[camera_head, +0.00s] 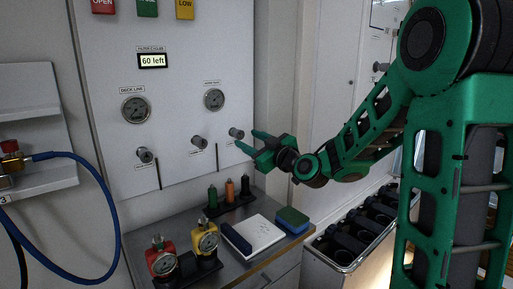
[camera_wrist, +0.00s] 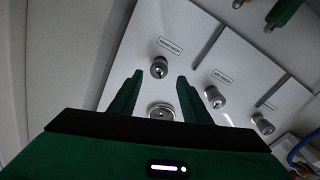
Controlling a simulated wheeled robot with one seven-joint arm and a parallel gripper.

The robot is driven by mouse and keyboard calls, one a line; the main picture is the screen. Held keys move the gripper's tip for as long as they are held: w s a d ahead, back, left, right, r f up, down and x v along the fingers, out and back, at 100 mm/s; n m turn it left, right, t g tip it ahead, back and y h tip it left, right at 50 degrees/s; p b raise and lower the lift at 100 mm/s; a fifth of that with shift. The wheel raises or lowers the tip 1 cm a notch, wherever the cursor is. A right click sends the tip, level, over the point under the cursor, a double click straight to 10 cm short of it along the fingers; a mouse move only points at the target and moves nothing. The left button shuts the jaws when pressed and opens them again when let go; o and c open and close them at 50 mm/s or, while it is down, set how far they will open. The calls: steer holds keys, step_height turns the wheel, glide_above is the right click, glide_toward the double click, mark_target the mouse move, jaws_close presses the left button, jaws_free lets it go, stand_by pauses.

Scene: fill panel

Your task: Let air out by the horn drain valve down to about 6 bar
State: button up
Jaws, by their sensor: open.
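A white panel (camera_head: 180,75) carries three metal valve knobs: a left one (camera_head: 145,155), a middle one (camera_head: 199,142) and a right one (camera_head: 236,133). Their labels are too small to read, so I cannot tell which is the horn drain. My gripper (camera_head: 247,140) is open and empty, with its green fingers pointing at the right knob. In the wrist view, that knob (camera_wrist: 159,67) appears between the fingertips (camera_wrist: 159,76), apparently just beyond them. The deck line gauge (camera_head: 135,109) and a right gauge (camera_head: 214,99) sit above the knobs; their needles are unreadable.
A blue hose (camera_head: 110,205) hangs at left.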

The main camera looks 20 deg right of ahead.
steer(key=v, duration=0.5)
steer(key=shift+s, duration=0.4)
steer(key=shift+f, duration=0.1)
